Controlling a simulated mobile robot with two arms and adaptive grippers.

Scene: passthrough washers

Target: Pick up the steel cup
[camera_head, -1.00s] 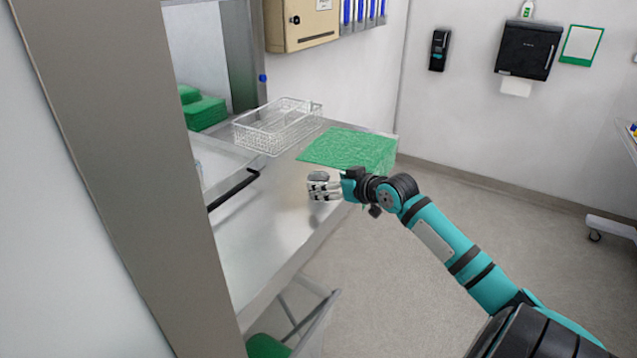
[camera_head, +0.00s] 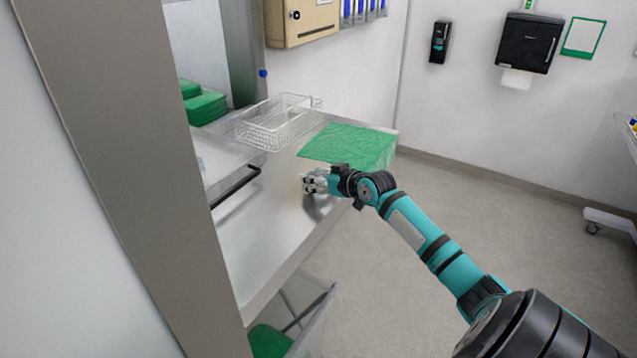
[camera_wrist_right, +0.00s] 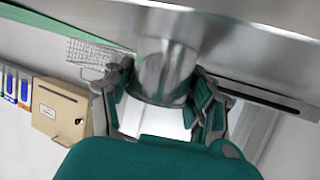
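The steel cup (camera_wrist_right: 165,75) is a shiny metal cylinder in the right wrist view, between the two fingers of my right gripper (camera_wrist_right: 163,105). The fingers are spread about the cup's width, one on each side. I cannot tell whether they press on it. In the head view my right gripper (camera_head: 315,183) is over the steel table near its right edge, and the hand mostly hides the cup. I cannot tell whether the cup rests on the table. My left gripper is not in view.
The steel table (camera_head: 265,240) is bare in front of the gripper. Behind it lie a green cloth (camera_head: 352,144) and a wire basket (camera_head: 278,125). A black bar handle (camera_head: 236,187) is to the left. A wide grey post (camera_head: 120,190) fills the left side.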

